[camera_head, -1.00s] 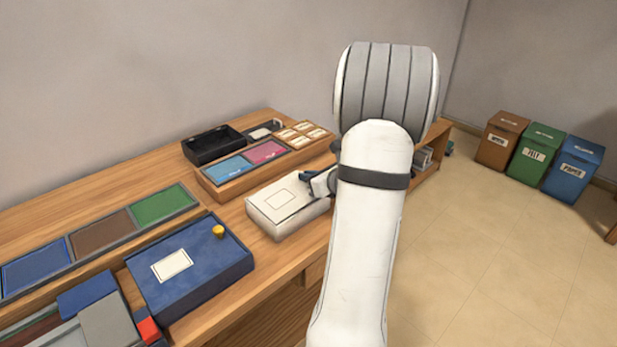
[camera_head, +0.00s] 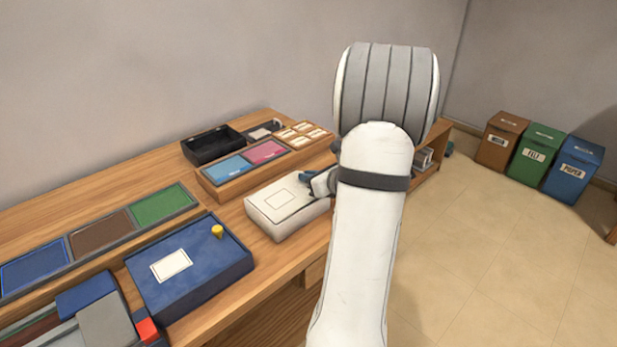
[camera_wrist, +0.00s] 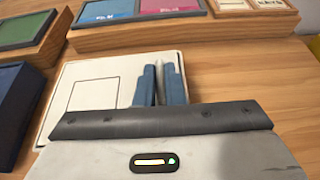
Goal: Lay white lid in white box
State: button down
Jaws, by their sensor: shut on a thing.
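The white box (camera_head: 290,227) stands near the front edge of the wooden table in the head view. The white lid (camera_head: 281,199), with a thin rectangle outline, lies flat at the top of the box, and it also shows in the wrist view (camera_wrist: 95,95). I cannot tell whether it rests fully inside the rim. My gripper (camera_head: 308,178) is at the lid's right part. In the wrist view its blue fingers (camera_wrist: 160,84) are close together over the lid, shut on a narrow pale part of it. My arm hides the box's right side.
A blue box (camera_head: 190,275) with a yellow knob (camera_head: 217,231) stands to the left. Behind the white box is a wooden tray (camera_head: 222,187) with blue and pink panels. A black open tray (camera_head: 212,147) stands farther back. Several coloured bins stand on the floor at right.

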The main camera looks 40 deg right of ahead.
jog(key=c, duration=1.5)
grip_release()
jog(key=shift+o, duration=0.2)
jog(key=shift+s, duration=0.1)
jog(key=v, duration=0.7)
jog(key=shift+s+r, duration=0.2)
jog(key=shift+s, duration=0.05)
